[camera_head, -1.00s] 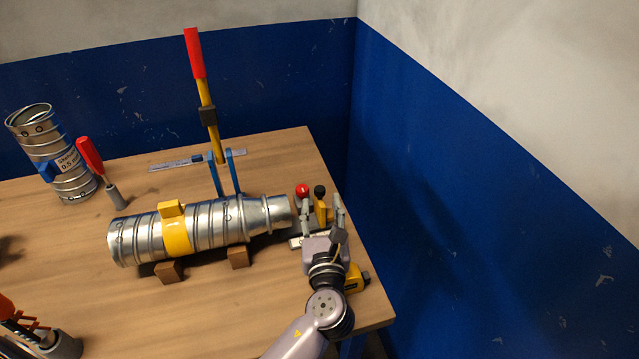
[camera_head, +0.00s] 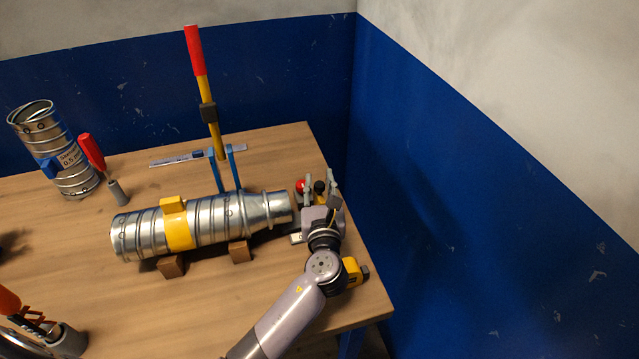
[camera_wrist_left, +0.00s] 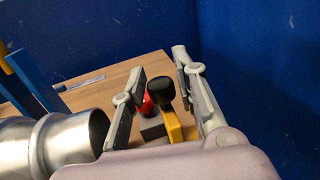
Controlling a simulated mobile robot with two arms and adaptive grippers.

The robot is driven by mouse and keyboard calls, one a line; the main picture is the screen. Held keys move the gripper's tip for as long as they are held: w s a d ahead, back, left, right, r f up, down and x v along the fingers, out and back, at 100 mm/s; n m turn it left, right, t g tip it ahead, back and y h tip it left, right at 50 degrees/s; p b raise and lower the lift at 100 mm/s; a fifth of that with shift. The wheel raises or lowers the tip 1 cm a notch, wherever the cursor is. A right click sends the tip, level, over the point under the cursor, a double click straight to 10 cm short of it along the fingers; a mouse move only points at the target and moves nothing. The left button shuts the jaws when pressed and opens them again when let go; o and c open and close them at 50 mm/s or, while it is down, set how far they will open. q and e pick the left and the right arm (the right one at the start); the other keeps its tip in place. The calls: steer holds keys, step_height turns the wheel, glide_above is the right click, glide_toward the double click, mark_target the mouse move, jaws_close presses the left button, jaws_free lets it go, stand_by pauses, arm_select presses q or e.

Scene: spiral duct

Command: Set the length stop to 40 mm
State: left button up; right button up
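My left gripper (camera_head: 321,176) is at the table's right end, open, with its fingers pointing away from the camera. In the left wrist view its two fingers stand apart with a black knob (camera_wrist_left: 161,90) on a yellow lever (camera_wrist_left: 173,125) between them; contact cannot be told. My right gripper is not in view.
A metal spiral duct (camera_head: 215,220) with a yellow band lies on brown blocks left of my gripper. A tall red-handled lever (camera_head: 195,50) stands behind it. An upright duct (camera_head: 42,130) is at the far left. A yellow-black tool (camera_head: 352,271) lies beside my arm.

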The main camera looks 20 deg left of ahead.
arm_select(q)
jaws_close()
steer(key=shift+s, duration=0.1)
stand_by(0.4)
steer(key=shift+s+a+p, duration=0.5)
steer(key=shift+a+p, duration=0.2)
steer(key=shift+a, duration=0.2)
steer(key=shift+o, duration=2)
jaws_free()
steer(key=v, duration=1.2)
